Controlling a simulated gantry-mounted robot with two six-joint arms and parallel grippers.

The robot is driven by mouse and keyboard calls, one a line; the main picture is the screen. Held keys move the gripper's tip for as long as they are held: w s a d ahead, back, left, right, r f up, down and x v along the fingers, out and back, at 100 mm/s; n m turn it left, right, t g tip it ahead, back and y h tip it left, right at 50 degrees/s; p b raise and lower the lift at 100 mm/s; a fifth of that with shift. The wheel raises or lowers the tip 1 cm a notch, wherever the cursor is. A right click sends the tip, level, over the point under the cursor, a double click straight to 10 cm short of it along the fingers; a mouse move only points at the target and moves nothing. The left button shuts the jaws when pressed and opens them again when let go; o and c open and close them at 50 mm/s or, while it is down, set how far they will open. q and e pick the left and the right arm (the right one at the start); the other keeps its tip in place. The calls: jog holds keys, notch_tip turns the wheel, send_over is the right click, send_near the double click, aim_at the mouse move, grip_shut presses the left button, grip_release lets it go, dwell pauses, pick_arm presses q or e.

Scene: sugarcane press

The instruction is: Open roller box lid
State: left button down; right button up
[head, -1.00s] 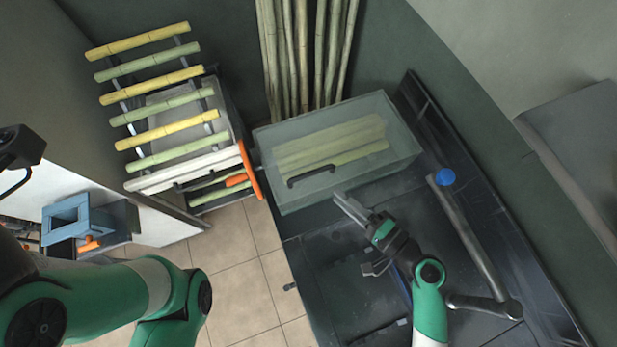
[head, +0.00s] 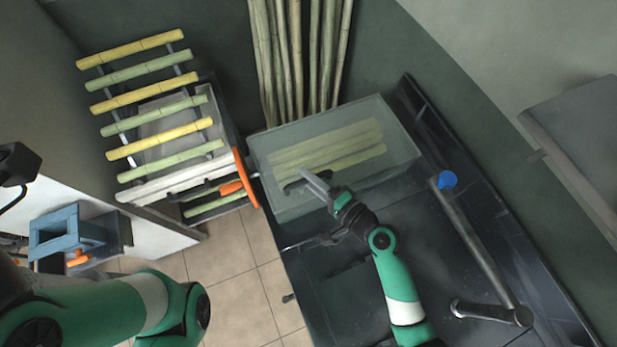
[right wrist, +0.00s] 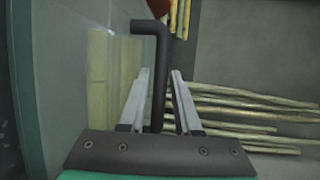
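The roller box (head: 395,165) is a translucent greenish box with yellow-green cane showing through it, and its lid looks shut. The black bar handle (head: 300,181) is on its front side. My right gripper (head: 315,184) is at the right end of the handle. In the right wrist view, the black handle (right wrist: 160,75) runs between the two grey fingers of my right gripper (right wrist: 160,76), which stand apart on either side of it. My left arm's green links cross the lower left of the head view; its fingers are not in view.
A rack of yellow and green canes (head: 150,105) stands at the left, beside an orange lever (head: 245,178). Upright canes (head: 298,60) lean behind the box. A blue frame (head: 57,235) is at the left.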

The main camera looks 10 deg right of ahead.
grip_shut()
dwell(1.4)
